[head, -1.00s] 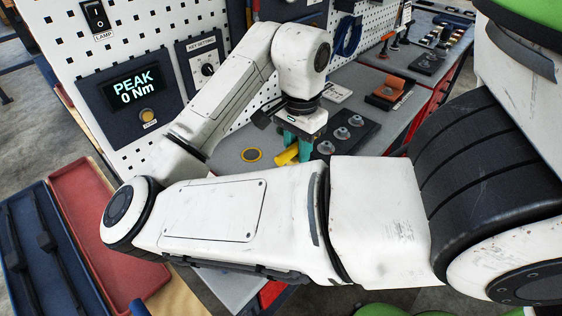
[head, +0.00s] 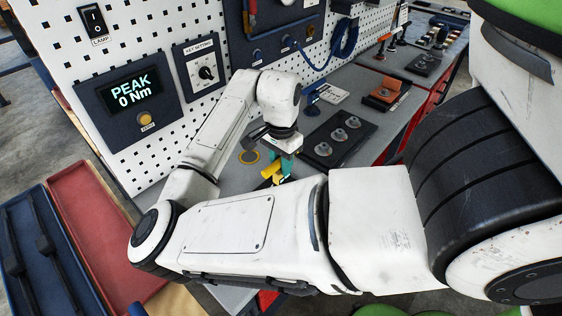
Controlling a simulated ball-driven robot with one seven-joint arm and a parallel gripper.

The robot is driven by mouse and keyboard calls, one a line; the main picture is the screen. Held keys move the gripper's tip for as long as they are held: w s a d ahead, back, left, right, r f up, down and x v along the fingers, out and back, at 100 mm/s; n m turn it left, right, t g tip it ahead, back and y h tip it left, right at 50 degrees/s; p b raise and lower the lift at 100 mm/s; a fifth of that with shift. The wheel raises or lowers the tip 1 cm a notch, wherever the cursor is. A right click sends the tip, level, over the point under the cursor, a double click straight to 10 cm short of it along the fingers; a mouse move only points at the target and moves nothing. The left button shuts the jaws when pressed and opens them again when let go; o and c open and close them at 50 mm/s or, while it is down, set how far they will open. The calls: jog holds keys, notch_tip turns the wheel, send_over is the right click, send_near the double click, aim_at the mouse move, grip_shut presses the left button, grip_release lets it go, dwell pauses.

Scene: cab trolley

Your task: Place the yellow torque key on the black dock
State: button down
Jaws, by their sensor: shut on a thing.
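The yellow torque key (head: 270,171) shows as a short yellow piece beside the teal fingers of my gripper (head: 284,170). My gripper is shut on it, low over the grey bench top. My forearm hides the key's lower part and the fingertips, so I cannot tell if the key touches anything below. A small dark patch shows at the key's lower left, mostly hidden; I cannot tell if it is the black dock. A black plate with metal studs (head: 338,138) lies to the right of the gripper.
An orange block (head: 384,95) stands farther back. The white pegboard (head: 160,45) with the PEAK display (head: 136,95) rises behind. Red and blue trays (head: 85,240) lie at the lower left.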

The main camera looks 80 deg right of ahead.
jog(key=shift+f, duration=0.2)
jog(key=c, duration=0.9)
grip_release()
jog(key=shift+r, duration=0.1)
notch_tip(320, 180, up, 12)
jog(key=shift+r, duration=0.15)
